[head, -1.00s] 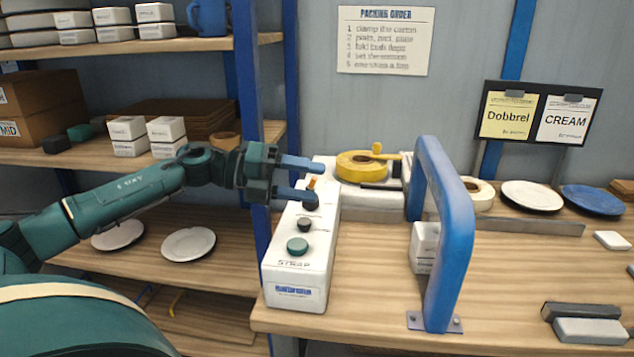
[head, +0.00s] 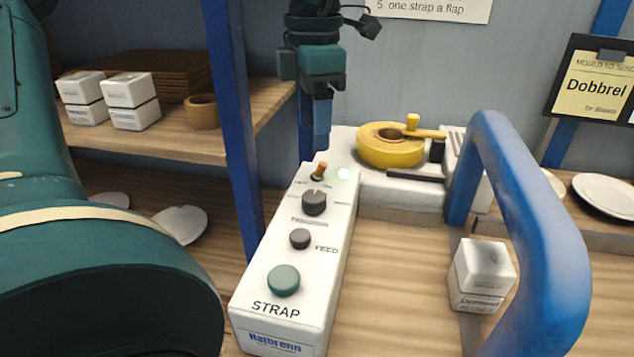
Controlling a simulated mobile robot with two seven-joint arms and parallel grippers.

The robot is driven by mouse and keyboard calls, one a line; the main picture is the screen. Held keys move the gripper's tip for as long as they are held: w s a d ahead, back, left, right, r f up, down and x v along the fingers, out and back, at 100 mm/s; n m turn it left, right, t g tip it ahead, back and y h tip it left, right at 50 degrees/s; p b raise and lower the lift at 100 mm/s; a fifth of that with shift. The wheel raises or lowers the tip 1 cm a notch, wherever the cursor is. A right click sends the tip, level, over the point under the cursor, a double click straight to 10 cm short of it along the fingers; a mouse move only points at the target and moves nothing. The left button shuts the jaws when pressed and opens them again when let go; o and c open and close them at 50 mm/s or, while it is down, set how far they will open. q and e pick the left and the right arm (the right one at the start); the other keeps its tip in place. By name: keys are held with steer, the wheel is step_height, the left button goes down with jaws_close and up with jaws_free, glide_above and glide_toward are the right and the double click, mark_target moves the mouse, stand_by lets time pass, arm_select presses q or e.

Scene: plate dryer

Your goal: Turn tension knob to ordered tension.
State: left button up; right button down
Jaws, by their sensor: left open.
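The white control box (head: 322,262) stands on the bench in the head view. Its dark tension knob (head: 314,202) sits below an orange-tipped switch (head: 320,171); the lettering around the knob is too small to read. Below it are a small dark FEED button (head: 300,239) and a green STRAP button (head: 284,280). My right gripper is not in view.
A blue arch (head: 545,225) stands right of the box, with white cartons (head: 483,268) beneath it. A yellow strap reel (head: 390,145) sits behind on a white unit. A blue shelf post (head: 232,130) rises at the left. Bench between box and cartons is clear.

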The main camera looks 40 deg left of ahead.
mark_target(314, 195)
arm_select(q)
step_height(314, 195, down, 12)
stand_by(0.4)
steer(key=shift+c, duration=0.6)
steer(key=c, duration=0.9)
steer(key=shift+o, duration=0.2)
